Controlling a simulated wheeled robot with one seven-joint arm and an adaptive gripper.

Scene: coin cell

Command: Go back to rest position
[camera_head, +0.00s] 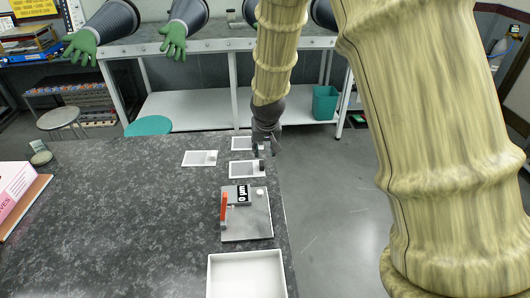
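My gripper (263,150) hangs at the end of my arm over the back right edge of the dark speckled table (130,220). It is small and partly dark, and I cannot tell whether its fingers are open or shut or hold anything. It is just above or beside the flat white trays near the table's right edge: one tray (240,169) in front of it, one (240,144) behind and one (195,158) to the left. A grey press-like device (260,222) with a red handle (223,208) and a black label stands closer to the camera.
An empty-looking white box (225,285) sits at the table's front edge. A pink and white box (12,195) lies at the left. A glove box with green gloves (174,40), stools (148,126) and a green bin (325,103) stand behind. The table's middle left is clear.

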